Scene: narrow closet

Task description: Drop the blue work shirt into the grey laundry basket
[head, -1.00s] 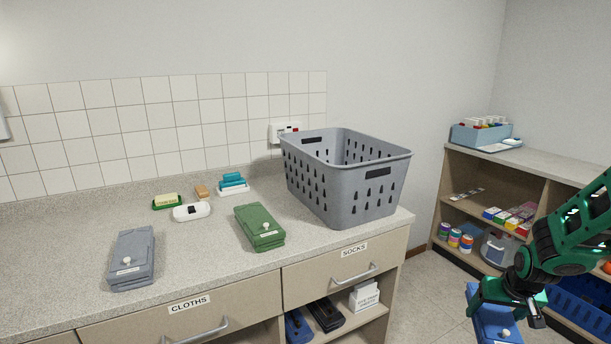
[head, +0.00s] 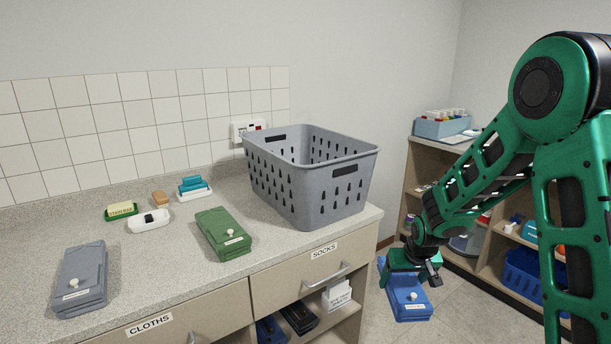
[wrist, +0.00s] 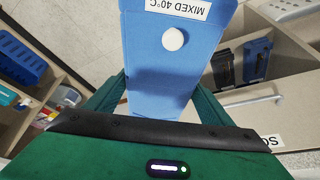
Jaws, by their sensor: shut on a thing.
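The blue work shirt (head: 408,299) is a folded blue bundle with a white button and a label; it hangs from my gripper (head: 412,262) in front of the counter's right end, lower than the countertop. In the wrist view the shirt (wrist: 150,80) sits between the green fingers, its label reading "MIXED 40°C". My gripper is shut on its upper end. The grey laundry basket (head: 310,201) stands on the right end of the counter, up and left of my gripper. Its rim is open at the top, and its floor is hidden by the walls.
A green folded garment (head: 222,232) and a grey one (head: 82,280) lie on the counter left of the basket. Soap items (head: 193,188) stand behind them. A shelf unit (head: 398,160) stands at the right. The socks drawer (head: 310,272) is shut below the basket.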

